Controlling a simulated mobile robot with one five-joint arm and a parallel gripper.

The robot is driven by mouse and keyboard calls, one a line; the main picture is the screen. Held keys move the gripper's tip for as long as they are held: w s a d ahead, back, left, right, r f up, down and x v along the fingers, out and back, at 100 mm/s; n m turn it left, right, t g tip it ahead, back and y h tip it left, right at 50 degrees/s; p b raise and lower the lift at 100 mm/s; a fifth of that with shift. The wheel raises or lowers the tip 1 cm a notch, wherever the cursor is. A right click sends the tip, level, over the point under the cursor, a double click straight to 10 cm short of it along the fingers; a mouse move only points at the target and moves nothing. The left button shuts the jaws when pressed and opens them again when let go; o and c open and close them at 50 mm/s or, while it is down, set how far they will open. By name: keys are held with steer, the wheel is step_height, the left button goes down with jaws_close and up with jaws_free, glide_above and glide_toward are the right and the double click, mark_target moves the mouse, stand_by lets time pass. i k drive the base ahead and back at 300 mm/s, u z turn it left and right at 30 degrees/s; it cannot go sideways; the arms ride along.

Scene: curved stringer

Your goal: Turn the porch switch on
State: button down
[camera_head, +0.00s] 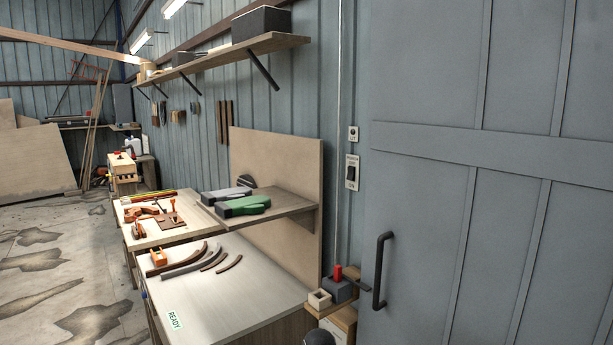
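A pale switch plate (351,172) with a dark rocker is on the blue-grey wall, just left of the large door. Its lettering above and below the rocker is too small to read surely, and I cannot tell which way the rocker is set. A smaller pale plate (353,134) with a dark round spot sits right above it. Nothing touches either plate. My gripper does not show clearly in this view.
The door (485,190) has a dark handle (380,270). Below the switch are boxes and a red block (337,272). A dark rounded shape (320,338) is cut off at the bottom edge. A workbench (240,300) with curved wood strips stands left; floor beyond it is open.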

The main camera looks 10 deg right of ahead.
mark_target(351, 170)
steer(key=u, duration=0.75)
steer(key=i, duration=0.8)
steer(key=u, duration=0.55)
